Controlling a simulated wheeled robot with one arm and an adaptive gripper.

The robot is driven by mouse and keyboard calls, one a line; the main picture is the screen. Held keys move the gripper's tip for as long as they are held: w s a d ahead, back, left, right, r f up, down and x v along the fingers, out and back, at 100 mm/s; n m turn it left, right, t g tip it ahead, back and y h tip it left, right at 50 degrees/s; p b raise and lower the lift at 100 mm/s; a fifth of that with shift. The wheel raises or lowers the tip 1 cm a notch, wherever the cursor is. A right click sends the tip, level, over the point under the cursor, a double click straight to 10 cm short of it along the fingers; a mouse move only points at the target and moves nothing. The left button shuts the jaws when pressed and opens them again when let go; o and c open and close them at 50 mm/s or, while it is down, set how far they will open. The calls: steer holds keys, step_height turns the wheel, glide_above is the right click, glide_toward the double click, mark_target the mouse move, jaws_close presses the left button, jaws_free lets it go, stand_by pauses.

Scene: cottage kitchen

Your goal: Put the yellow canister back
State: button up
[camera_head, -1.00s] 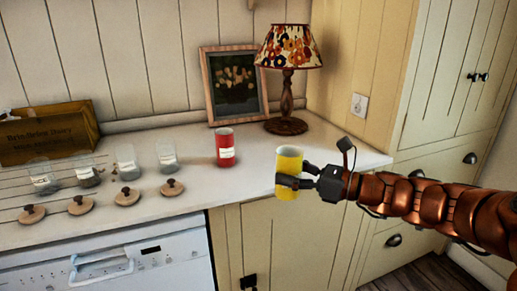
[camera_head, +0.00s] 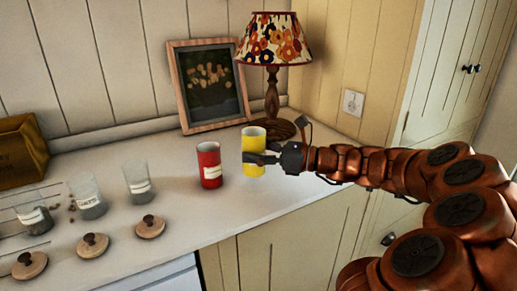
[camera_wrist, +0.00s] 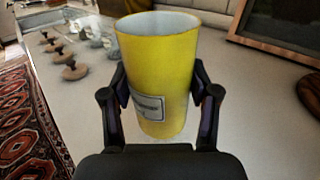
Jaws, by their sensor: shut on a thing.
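The yellow canister (camera_head: 253,152) is upright, open at the top, with a pale label that shows in the wrist view (camera_wrist: 160,75). My gripper (camera_head: 268,160) is shut on it from the right, one finger on each side in the wrist view (camera_wrist: 161,100). The canister is at the worktop, just right of the red canister (camera_head: 209,166), with a small gap between them. I cannot tell whether its base touches the worktop. The red canister stands upright with a white label.
A lamp (camera_head: 272,95) and a framed picture (camera_head: 207,85) stand close behind the canisters. Several glass jars (camera_head: 138,178) and wooden lids (camera_head: 150,227) lie to the left, with a wooden box (camera_head: 22,152) beyond. The worktop (camera_head: 215,215) in front of the canisters is clear.

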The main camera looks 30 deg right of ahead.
steer(key=w+d, duration=0.4)
steer(key=w, duration=0.1)
steer(key=w+d+f, duration=0.1)
steer(key=w+d, duration=0.1)
steer(key=shift+w+d, duration=0.1)
steer(key=shift+w, duration=0.15)
steer(key=shift+w+d, duration=0.15)
steer(key=shift+f, duration=1.7)
steer(key=shift+f, duration=0.1)
steer(key=o, duration=1.3)
steer(key=shift+s+d, duration=0.2)
steer(key=shift+s, duration=0.1)
steer(key=v, duration=1.1)
steer(key=shift+s+d, duration=0.1)
steer(key=shift+s, duration=0.05)
